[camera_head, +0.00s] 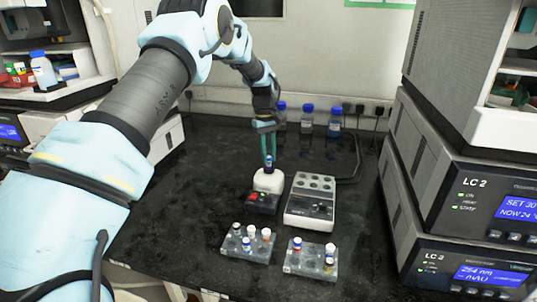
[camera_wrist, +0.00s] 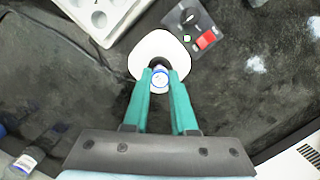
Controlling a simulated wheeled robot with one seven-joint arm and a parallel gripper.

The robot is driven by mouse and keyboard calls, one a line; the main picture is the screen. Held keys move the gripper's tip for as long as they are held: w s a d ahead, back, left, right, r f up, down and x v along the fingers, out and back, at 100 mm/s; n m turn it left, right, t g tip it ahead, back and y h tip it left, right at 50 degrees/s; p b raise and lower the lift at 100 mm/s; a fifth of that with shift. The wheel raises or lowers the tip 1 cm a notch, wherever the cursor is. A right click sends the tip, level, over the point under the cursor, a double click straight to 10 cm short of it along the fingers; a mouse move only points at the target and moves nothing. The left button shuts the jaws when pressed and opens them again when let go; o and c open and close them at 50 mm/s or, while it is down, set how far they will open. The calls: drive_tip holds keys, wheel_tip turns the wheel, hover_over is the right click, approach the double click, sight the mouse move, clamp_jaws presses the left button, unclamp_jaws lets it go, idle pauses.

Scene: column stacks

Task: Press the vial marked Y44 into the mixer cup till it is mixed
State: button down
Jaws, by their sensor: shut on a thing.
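My gripper (camera_head: 267,155) has green fingers that point down and are shut on a small vial with a blue-ringed white cap (camera_wrist: 160,79). In the head view the vial (camera_head: 269,163) is upright at the top of the white mixer (camera_head: 268,183). In the wrist view the mixer's white rounded top (camera_wrist: 161,44) surrounds the vial's far side. The vial's lower end and the cup are hidden, so I cannot tell how firmly it is pressed in. No mark on the vial is legible. The mixer's dark front panel (camera_wrist: 205,27) has a black knob, a red switch and a small green light.
A grey block with several wells (camera_head: 310,205) stands right of the mixer. Two vial racks, left (camera_head: 237,255) and right (camera_head: 300,272), hold capped vials in front. Blue-capped bottles (camera_head: 334,127) stand behind. LC 2 instruments (camera_head: 470,215) bound the right. Bench left of the mixer is clear.

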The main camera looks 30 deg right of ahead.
sight(269, 158)
drive_tip(key=shift+f, duration=0.65)
idle(1.9)
drive_tip(key=shift+r, duration=0.1)
idle(1.6)
drive_tip(key=shift+r+p, duration=1.9)
drive_tip(key=shift+r, duration=1.1)
drive_tip(key=shift+f, duration=0.1)
